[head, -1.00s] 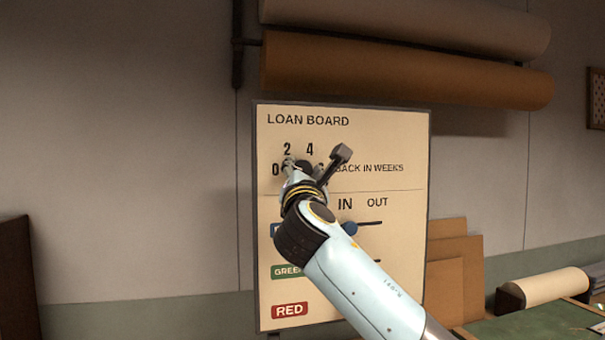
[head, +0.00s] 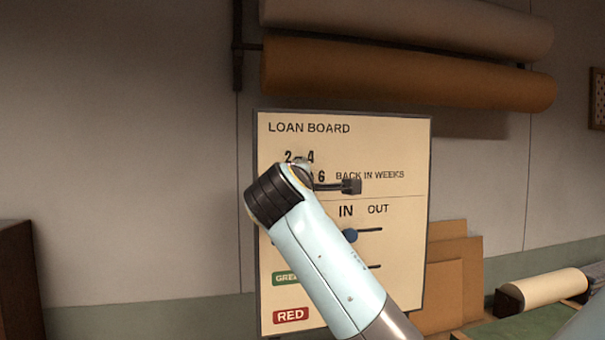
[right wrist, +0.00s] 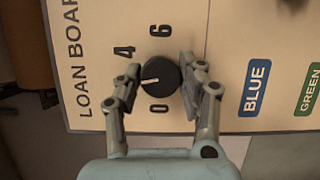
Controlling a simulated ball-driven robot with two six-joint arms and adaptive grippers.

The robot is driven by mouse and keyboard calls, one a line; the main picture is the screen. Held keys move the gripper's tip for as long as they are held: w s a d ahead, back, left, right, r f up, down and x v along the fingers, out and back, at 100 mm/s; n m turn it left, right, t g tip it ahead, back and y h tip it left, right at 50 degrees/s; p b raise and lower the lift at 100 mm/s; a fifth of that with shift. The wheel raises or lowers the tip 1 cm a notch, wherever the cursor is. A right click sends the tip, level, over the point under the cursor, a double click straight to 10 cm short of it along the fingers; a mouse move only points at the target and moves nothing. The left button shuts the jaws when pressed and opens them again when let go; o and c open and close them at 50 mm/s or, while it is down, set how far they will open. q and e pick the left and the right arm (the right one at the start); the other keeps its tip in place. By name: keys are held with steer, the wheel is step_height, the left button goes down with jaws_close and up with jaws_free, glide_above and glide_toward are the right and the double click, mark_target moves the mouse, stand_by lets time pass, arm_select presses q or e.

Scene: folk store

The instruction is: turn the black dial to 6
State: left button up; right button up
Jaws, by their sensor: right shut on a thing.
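The black dial (right wrist: 163,72) is on the loan board (head: 400,142). In the right wrist view its white pointer mark points left and slightly down, below the 4 (right wrist: 124,51) and above the 0 (right wrist: 160,108). The 6 (right wrist: 160,31) is at the dial's upper side in that view. The 2 (head: 288,156) shows in the head view, but a finger covers its place in the wrist view. My right gripper (right wrist: 160,66) is shut on the dial, one finger on each side. In the head view my arm mostly hides gripper and dial. My left gripper is out of view.
Below the dial, a blue slider knob (head: 350,235) sits on a slot under IN and OUT. BLUE (right wrist: 255,88), GREEN and RED (head: 291,316) labels run down the board. Paper rolls (head: 410,70) hang above. Brown panels (head: 450,270) lean at the right.

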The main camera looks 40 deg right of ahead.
steer(key=shift+s+d+m+t+y+p, duration=0.15)
steer(key=shift+m+y+p, duration=0.3)
steer(key=shift+m+y, duration=1.55)
steer(key=shift+w+m+t+y+p, duration=0.1)
steer(key=shift+m+t+y+p, duration=0.55)
steer(key=shift+m, duration=2.4)
steer(key=shift+s+d+m+g+y+p, duration=0.1)
steer(key=shift+m+g+y+p, duration=0.1)
steer(key=shift+m+y, duration=1.95)
steer(key=shift+m+h, duration=0.4)
steer(key=o, duration=1.1)
steer(key=shift+o, duration=0.2)
steer(key=shift+r, duration=0.1)
steer(key=v, duration=0.7)
steer(key=shift+s, duration=0.2)
